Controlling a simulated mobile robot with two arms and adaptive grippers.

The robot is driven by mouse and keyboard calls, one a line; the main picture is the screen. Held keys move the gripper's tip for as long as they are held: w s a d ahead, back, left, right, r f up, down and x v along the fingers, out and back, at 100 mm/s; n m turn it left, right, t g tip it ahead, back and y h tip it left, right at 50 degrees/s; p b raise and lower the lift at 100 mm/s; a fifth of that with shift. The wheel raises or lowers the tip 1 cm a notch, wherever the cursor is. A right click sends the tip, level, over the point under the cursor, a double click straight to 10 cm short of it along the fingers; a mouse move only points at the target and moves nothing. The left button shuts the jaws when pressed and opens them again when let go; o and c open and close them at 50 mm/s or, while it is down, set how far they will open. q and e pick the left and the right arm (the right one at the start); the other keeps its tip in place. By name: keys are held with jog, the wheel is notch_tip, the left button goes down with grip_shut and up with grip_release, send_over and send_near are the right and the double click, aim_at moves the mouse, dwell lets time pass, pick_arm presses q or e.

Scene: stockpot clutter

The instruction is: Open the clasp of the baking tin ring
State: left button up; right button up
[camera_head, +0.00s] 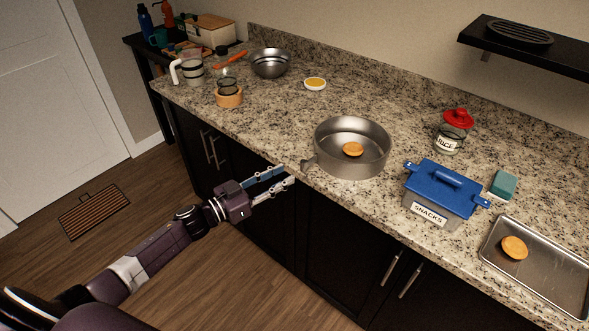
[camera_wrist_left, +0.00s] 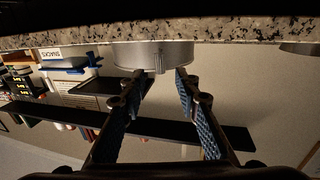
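The baking tin ring (camera_head: 330,163) is a round grey metal pan near the counter's front edge, with an orange round piece (camera_head: 353,149) inside it. Its clasp (camera_head: 309,164) sticks out on the left side, toward my left gripper (camera_head: 286,174). That gripper is open and empty, just short of the clasp and apart from it. In the left wrist view, which is upside down, the ring (camera_wrist_left: 130,54) is ahead with the clasp (camera_wrist_left: 158,62) between the spread fingertips (camera_wrist_left: 160,75). Whether the clasp is open or shut is too small to tell. My right gripper is not in view.
A blue-lidded SNACKS box (camera_head: 445,188) stands right of the ring, with a rice jar (camera_head: 450,135) behind and a metal tray (camera_head: 550,275) farther right. Bowls and a cup (camera_head: 229,97) stand at the far left. The counter between cup and ring is clear.

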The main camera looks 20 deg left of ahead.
pick_arm(q)
jog(key=shift+v, duration=2)
jog(key=shift+f, duration=0.1)
jog(key=s+a+f+n+g+y, duration=0.1)
jog(key=s+a+f+n+y, duration=0.2)
jog(key=f, duration=0.8)
jog(key=s+a+f+g+y+b, duration=0.1)
jog(key=s+f+g+y, duration=0.15)
jog(key=s+f, duration=0.6)
jog(key=s+a+f+n+g+y, duration=0.1)
jog(key=a+f+n+y, duration=0.15)
jog(key=f, duration=1.05)
jog(key=s+d+f+g+y, duration=0.1)
jog(key=s+d+f+g, duration=0.15)
jog(key=s+f, duration=0.65)
jog(key=s+d+f+g+y, duration=0.1)
jog(key=s+d+f+g, duration=0.15)
jog(key=s+f, duration=0.6)
jog(key=s+d+f+g, duration=0.1)
jog(key=s+d+g, duration=0.1)
jog(key=s, duration=0.8)
jog(key=s+d+f+m+g, duration=0.1)
jog(key=s+d, duration=0.3)
jog(key=s, duration=0.6)
jog(key=shift+s+f+g+b, duration=0.2)
jog(key=shift+f+g+b, duration=0.25)
jog(key=shift+f+g, duration=0.3)
